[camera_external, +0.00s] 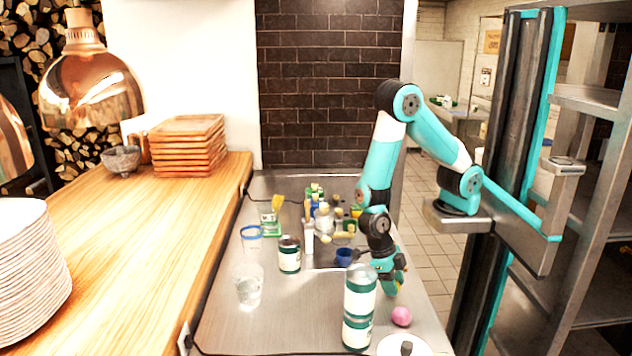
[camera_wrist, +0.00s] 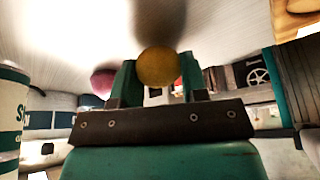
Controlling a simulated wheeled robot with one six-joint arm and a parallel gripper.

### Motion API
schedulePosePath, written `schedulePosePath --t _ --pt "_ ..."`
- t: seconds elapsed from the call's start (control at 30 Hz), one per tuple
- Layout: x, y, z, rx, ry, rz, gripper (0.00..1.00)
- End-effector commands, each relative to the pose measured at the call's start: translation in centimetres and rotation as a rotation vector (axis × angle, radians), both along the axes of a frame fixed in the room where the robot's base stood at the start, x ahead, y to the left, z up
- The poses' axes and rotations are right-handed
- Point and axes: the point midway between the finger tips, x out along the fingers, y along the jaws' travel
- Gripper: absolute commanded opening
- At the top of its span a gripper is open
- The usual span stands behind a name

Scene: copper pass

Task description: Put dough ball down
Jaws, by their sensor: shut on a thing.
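The dough ball (camera_wrist: 158,66) is a round, mustard-yellow ball between the two fingertips of my gripper (camera_wrist: 159,78) in the wrist view. My gripper is shut on it. In the external view my gripper (camera_external: 392,284) points down, low over the right side of the steel counter (camera_external: 225,315). The ball cannot be made out clearly there, and I cannot tell whether it touches the counter.
A pink ball (camera_external: 401,316) lies just in front of my gripper. Stacked green-and-white cans (camera_external: 359,300) stand close to its left, and a white round lidded item (camera_external: 405,347) lies in front. A clear cup (camera_external: 248,290) and another can (camera_external: 289,254) stand farther left.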

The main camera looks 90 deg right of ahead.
Motion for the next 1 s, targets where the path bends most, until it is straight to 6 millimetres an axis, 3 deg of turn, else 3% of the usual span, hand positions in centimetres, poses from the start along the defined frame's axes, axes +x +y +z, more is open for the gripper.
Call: schedulePosePath --t 0.4,0.43,0.53,0.8,1.0 --pt "0.0 0.0 -0.8 0.000 -0.001 0.000 0.17" --pt "0.0 0.0 -0.7 0.000 -0.001 0.000 0.45" --pt "0.0 0.0 -0.6 0.000 -0.001 0.000 0.66" --pt "0.0 0.0 -0.5 0.000 -0.001 0.000 0.66" --pt "0.7 -0.3 1.3 0.002 -0.006 -0.002 0.66"
